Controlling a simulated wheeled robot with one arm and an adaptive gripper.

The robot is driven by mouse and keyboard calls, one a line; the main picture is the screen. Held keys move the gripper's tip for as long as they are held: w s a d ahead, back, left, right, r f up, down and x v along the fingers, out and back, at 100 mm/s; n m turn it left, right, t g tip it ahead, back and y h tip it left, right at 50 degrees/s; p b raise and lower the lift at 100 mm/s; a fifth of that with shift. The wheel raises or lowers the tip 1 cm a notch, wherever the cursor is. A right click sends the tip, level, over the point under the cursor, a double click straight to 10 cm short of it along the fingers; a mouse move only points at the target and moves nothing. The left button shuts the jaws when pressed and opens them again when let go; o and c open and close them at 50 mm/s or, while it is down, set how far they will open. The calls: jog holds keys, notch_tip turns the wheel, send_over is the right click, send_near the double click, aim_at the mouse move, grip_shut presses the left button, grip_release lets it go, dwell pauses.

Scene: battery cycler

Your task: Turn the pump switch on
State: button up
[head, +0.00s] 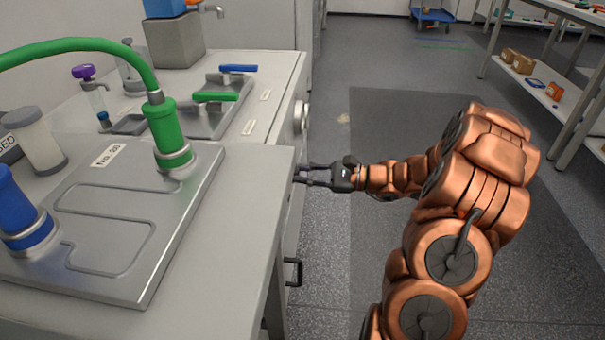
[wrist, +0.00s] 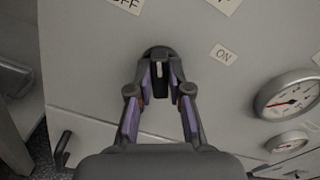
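The pump switch (wrist: 159,77) is a black rotary knob with a pale pointer mark on the grey front panel, in the wrist view. An OFF label (wrist: 126,3) is above it to the left and an ON label (wrist: 223,54) is to its right. The pale mark points up in the picture, between the labels. My gripper (wrist: 160,70) has its two purple-padded fingers apart, one on either side of the knob. I cannot tell whether they touch it. In the head view my gripper (head: 303,174) is at the cabinet's front face; the knob is hidden there.
Two round gauges, a large one (wrist: 289,95) and a small one (wrist: 288,142), sit right of the switch. A black handle (head: 293,272) sticks out below. Blue (head: 238,68) and green (head: 216,97) valve levers are on top. The grey floor (head: 335,240) beside the cabinet is clear.

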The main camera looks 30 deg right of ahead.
grip_shut()
jog(key=shift+r+m+p, duration=0.2)
jog(key=shift+m+p, duration=0.1)
jog(key=shift+p, duration=0.65)
jog(key=shift+w+d+f+m+p, duration=0.1)
jog(key=shift+m+p, duration=2.7)
jog(key=shift+p, duration=2.3)
jog(key=shift+w+d+f+m+p, duration=0.1)
jog(key=shift+m+p, duration=2.7)
jog(key=shift+p, duration=2.25)
jog(key=o, duration=0.6)
grip_release()
jog(key=shift+d, duration=0.1)
